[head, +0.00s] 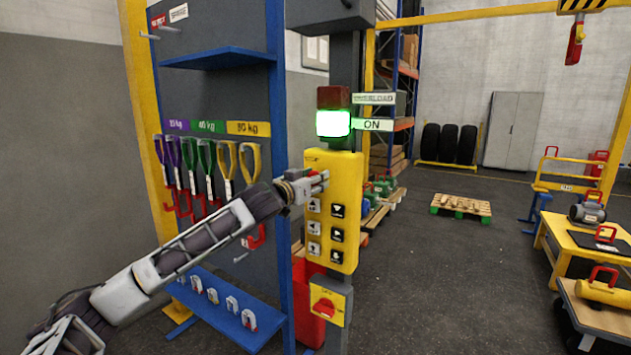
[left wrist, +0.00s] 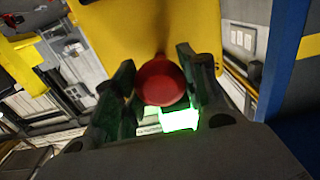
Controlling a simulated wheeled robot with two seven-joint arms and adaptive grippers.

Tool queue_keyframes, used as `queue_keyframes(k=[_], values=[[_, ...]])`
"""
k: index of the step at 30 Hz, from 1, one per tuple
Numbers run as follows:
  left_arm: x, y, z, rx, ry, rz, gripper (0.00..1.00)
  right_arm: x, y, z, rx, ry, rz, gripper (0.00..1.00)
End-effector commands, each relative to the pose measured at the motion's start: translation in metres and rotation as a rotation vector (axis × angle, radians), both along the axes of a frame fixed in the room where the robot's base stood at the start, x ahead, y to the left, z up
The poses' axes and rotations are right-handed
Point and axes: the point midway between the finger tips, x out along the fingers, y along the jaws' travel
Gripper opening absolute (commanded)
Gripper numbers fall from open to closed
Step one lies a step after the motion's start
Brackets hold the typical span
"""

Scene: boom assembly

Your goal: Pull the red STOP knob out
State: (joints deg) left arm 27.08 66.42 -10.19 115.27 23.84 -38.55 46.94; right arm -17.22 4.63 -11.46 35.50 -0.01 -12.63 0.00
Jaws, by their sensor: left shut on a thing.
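The red STOP knob (left wrist: 160,82) shows round and red in the left wrist view, between the two dark fingers. It sits against the yellow control box (head: 345,222), which hangs on a grey post in the head view. My left gripper (head: 318,180) is at the upper left of that box and is shut on the knob. In the head view the gripper mostly hides the knob. How far the knob stands out from the box cannot be told. My right gripper is not in view.
A green lamp (head: 333,123) is lit above the box beside an ON label (head: 372,125). A blue-framed rack (head: 278,150) with several coloured slings stands close on the left. A red rotary switch (head: 325,306) sits below. Open floor lies to the right.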

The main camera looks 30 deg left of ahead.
Motion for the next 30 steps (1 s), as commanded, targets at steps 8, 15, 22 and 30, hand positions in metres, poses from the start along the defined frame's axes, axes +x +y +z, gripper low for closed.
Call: queue_keyframes(k=[8, 15, 22, 30], values=[[0.000, 0.000, -0.001, 0.000, 0.003, 0.000, 0.67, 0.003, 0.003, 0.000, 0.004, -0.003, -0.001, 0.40], [0.000, 0.000, -0.001, 0.000, 0.002, 0.000, 0.67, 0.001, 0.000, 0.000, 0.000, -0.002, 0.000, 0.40], [-0.002, 0.000, -0.001, 0.000, 0.002, 0.001, 0.67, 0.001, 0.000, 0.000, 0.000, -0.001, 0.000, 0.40], [-0.010, 0.001, -0.001, 0.000, 0.002, 0.001, 0.67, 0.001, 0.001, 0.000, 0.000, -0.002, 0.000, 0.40]])
